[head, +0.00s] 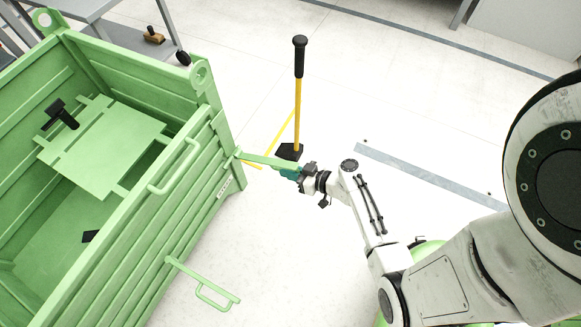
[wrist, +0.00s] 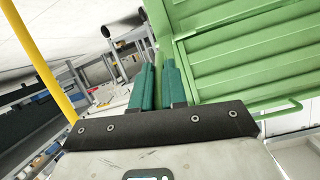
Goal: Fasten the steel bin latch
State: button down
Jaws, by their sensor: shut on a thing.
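The green steel bin (head: 165,215) fills the left of the head view. A flat green latch bar (head: 262,159) sticks out from the bin's near right corner, swung away from its wall. My gripper (head: 291,172) is shut on the outer end of this bar, beside the bin. In the wrist view, the teal fingers of my gripper (wrist: 158,68) point toward the bin's ribbed green wall (wrist: 245,55). The held part of the bar is mostly hidden between the fingers.
A black-handled yellow pole (head: 298,95) stands on a black base just behind my gripper. A second green bar with a looped handle (head: 205,285) juts from the bin lower down. A black tool (head: 62,115) lies inside the bin.

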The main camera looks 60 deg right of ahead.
jog(key=w+r+g+p, duration=0.1)
jog(key=r+g+p, duration=0.1)
jog(key=p, duration=0.3)
jog(key=w+r+g+p, duration=0.2)
jog(key=r+p, duration=0.3)
jog(key=p, duration=0.1)
jog(key=w+r+g+p, duration=0.1)
jog(key=r+p, duration=0.2)
jog(key=p, duration=0.2)
jog(key=shift+w+r+g+p, duration=0.15)
jog(key=shift+w+g+p, duration=0.15)
jog(key=shift+g, duration=0.1)
jog(key=w+r+g+p, duration=0.1)
jog(key=w+r+g, duration=0.4)
jog(key=w, duration=0.5)
jog(key=shift+w+a+r+g+p, duration=0.3)
jog(key=shift+w+g, duration=0.1)
jog(key=shift+g, duration=0.8)
jog(key=shift+w, duration=0.1)
jog(key=c, duration=1.2)
grip_release()
jog(key=shift+o, duration=0.2)
jog(key=shift+r, duration=0.1)
notch_tip(320, 180, up, 11)
jog(key=p, duration=0.4)
jog(key=shift+s+f, duration=0.2)
jog(key=shift+s, duration=0.2)
